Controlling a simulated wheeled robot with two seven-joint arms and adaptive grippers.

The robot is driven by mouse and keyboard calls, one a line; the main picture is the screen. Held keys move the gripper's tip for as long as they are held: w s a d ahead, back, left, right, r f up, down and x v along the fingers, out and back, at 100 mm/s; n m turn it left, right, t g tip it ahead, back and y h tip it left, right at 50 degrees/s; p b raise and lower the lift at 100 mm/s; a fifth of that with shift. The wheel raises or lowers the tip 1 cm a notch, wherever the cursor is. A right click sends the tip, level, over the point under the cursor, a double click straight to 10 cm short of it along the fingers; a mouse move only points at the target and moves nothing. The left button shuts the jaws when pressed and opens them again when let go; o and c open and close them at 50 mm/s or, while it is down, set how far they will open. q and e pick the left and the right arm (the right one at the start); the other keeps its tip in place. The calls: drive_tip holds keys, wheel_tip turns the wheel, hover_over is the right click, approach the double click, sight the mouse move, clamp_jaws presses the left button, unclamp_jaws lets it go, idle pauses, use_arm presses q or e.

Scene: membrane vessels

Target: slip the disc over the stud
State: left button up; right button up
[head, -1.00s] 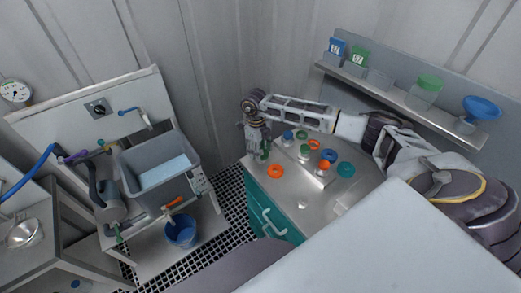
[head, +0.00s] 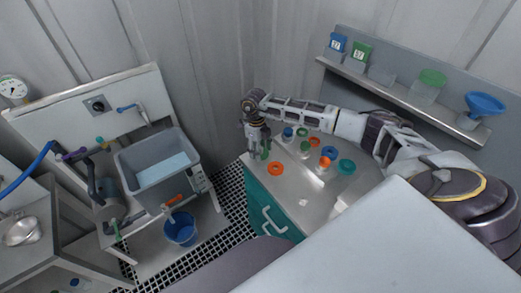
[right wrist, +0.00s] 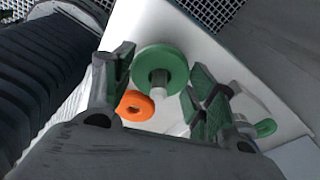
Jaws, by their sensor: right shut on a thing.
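My right gripper (head: 257,152) is low over the far left corner of the steel bench top (head: 310,196). In the right wrist view, its fingers (right wrist: 160,92) stand on either side of a green disc (right wrist: 160,62) with a grey stub at its middle, and are shut on it. Whether the disc touches the bench I cannot tell. An orange ring (head: 276,169) lies close by; it also shows in the right wrist view (right wrist: 134,106). Several colour-topped pieces stand on the bench, such as a green one (head: 305,147). Which stud is meant I cannot tell. My left gripper is out of view.
A wall shelf (head: 400,92) holds boxes and a blue funnel (head: 485,103). A grey sink (head: 160,181) is left, beyond a gap. The bench front is mostly clear.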

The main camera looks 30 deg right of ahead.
drive_tip(key=shift+f, duration=0.2)
idle(0.4)
drive_tip(key=o, duration=1.1)
drive_tip(key=shift+r, duration=0.1)
drive_tip(key=shift+w+a+r, duration=0.1)
drive_tip(key=shift+w+r, duration=0.1)
drive_tip(key=shift+r, duration=1.75)
drive_tip(key=shift+w+a+r, duration=0.1)
drive_tip(key=shift+w+r, duration=0.15)
drive_tip(key=shift+r, duration=1.75)
drive_tip(key=shift+w+a+r, duration=0.1)
drive_tip(key=shift+w+r, duration=0.1)
drive_tip(key=shift+r, duration=1.75)
